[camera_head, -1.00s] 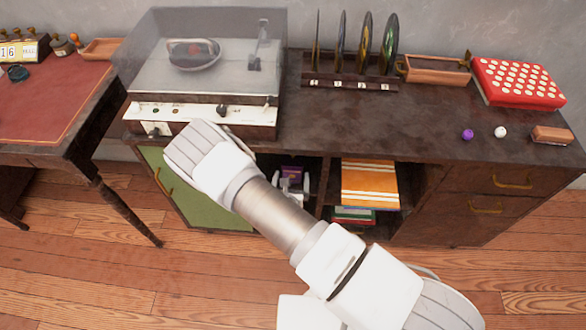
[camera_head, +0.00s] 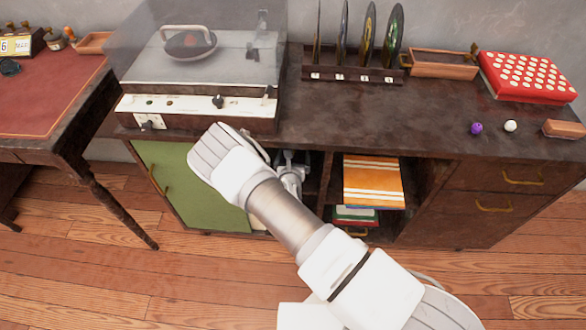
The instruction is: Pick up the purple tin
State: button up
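The purple tin cannot be made out now; my gripper and arm cover part of the dark open compartment of the cabinet, where a purple thing showed earlier. My gripper (camera_head: 291,168) is at the opening of that compartment, just right of the green door. It is small and partly behind my arm, so I cannot tell whether its fingers are open or shut, or whether they touch anything.
The cabinet top (camera_head: 350,112) is above my gripper, with a record player (camera_head: 195,113) at left. A green door (camera_head: 180,180) stands left of the opening. A desk (camera_head: 60,125) stands far left. The floor in front is clear.

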jog(key=c, duration=1.3)
jog(key=shift+r, duration=0.1)
jog(key=shift+c, duration=0.2)
